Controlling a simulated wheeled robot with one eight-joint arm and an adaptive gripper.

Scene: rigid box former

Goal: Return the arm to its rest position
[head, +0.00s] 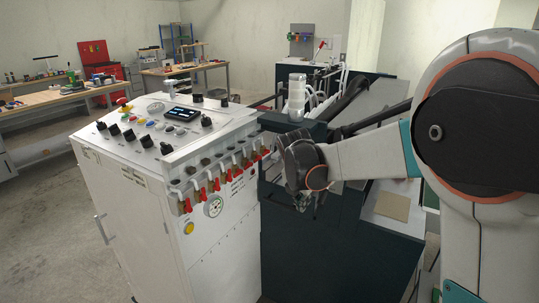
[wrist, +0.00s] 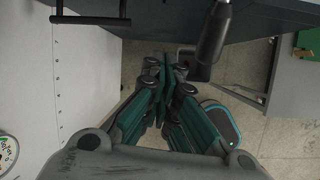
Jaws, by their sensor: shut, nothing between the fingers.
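My gripper (wrist: 166,72) shows in the wrist view with its teal and dark fingers together and nothing between them. It points down over the floor, in the gap beside the machine. In the head view my arm reaches in from the right, and its dark wrist is close in front of the dark machine body, just right of the row of red-handled valves (head: 217,183). The gripper's fingertips are hard to make out in the head view.
A white control cabinet (head: 133,215) with knobs and a small screen (head: 182,114) stands at left. A dark machine (head: 315,245) is behind my wrist. A flat tan piece (head: 392,206) lies right of it. In the wrist view a black handle (wrist: 90,20) and dark rod (wrist: 213,35) are near the fingers.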

